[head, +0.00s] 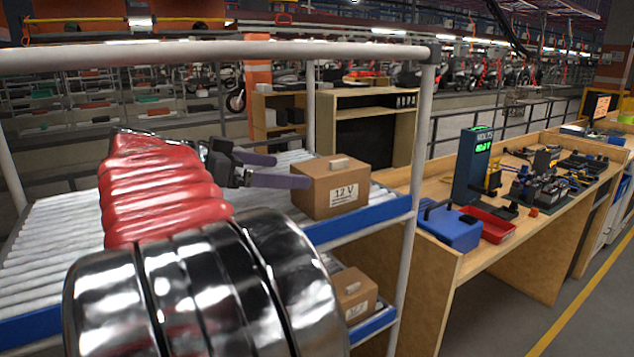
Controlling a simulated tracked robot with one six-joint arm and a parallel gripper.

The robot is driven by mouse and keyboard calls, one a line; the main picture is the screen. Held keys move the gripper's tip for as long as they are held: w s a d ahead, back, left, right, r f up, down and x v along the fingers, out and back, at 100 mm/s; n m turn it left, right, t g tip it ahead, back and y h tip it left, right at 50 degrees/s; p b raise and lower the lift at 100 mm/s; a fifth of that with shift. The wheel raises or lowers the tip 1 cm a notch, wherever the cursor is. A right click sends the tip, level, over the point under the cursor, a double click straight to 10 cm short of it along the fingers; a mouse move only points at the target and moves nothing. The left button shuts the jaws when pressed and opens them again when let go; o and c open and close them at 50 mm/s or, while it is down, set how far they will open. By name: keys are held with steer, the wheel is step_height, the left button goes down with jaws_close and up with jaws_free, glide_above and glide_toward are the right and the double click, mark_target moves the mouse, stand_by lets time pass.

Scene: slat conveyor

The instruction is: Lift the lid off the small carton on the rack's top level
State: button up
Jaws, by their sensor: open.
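The small brown carton (325,195) sits on the rack's top level (360,220), near its right end, with a label reading "12 V" on its front. Its lid (318,168) is on top and carries a small pale block-shaped handle (339,163). My gripper (303,169) is open, with two purple-grey fingers pointing right. The fingertips are at the carton's left side, and the nearer one overlaps its left edge in the picture. I cannot tell whether it touches. My red-sleeved arm hides much of the top level to the left.
A second brown carton (354,292) stands on the level below. The rack's grey upright post (415,170) and top rail (230,50) frame the carton. A wooden workbench (450,255) at right holds a blue toolbox (450,226) and a red tray (491,226).

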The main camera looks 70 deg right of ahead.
mark_target(302, 173)
steer(key=x, duration=0.7)
steer(key=shift+s+d+f, duration=0.1)
steer(key=shift+s+d, duration=0.05)
steer(key=shift+d, duration=0.1)
steer(key=shift+s+d+f, duration=0.1)
steer(key=shift+s+d, duration=0.15)
steer(key=shift+d, duration=0.1)
steer(key=shift+w+x, duration=0.25)
steer(key=shift+x, duration=2.35)
steer(key=shift+d+f, duration=0.1)
steer(key=shift+d, duration=0.1)
steer(key=c, duration=1)
